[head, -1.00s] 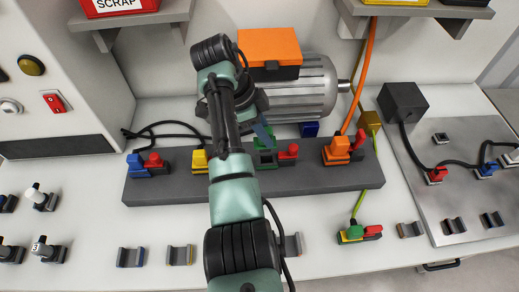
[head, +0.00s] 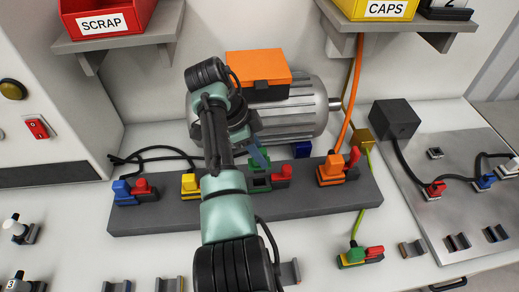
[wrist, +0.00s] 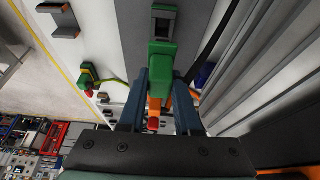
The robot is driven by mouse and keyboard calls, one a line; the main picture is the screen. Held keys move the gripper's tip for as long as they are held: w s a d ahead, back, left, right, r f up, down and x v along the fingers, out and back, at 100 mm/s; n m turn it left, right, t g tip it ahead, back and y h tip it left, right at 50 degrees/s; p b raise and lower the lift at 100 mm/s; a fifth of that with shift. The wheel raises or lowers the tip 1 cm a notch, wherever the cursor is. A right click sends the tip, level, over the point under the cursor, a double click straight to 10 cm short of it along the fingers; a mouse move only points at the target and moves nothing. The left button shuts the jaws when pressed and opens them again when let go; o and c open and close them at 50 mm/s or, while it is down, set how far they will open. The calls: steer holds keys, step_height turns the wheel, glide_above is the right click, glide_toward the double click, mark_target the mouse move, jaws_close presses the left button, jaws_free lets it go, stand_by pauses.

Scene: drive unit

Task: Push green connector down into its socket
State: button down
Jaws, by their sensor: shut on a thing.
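The green connector (wrist: 161,62) is between the two blue fingers of my gripper (wrist: 160,84) in the wrist view. My gripper is shut on it. In the head view my gripper (head: 260,156) is over the middle of the grey rail. A green-framed socket (head: 260,183) with a dark opening shows just in front of the fingers. In the wrist view a grey socket opening (wrist: 163,24) shows beyond the connector's end. The connector's lower side is hidden, and I cannot tell whether it touches the socket.
On the grey rail (head: 222,216) sit blue (head: 121,190), yellow (head: 190,184) and orange (head: 331,169) connectors. A red lever (head: 281,172) stands beside the green socket. A motor (head: 308,108) stands behind. Another green connector (head: 354,252) with a red part sits in front at right.

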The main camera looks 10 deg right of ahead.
mark_target(259, 171)
steer(key=shift+f, duration=0.6)
steer(key=shift+f+b, duration=0.1)
steer(key=shift+b, duration=0.2)
steer(key=shift+f+b, duration=0.85)
steer(key=shift+f, duration=0.45)
steer(key=shift+f, duration=0.15)
stand_by(0.3)
steer(key=shift+f+b, duration=1.05)
steer(key=shift+f, duration=0.45)
steer(key=shift+f, duration=0.25)
steer(key=c, duration=0.5)
jaws_free()
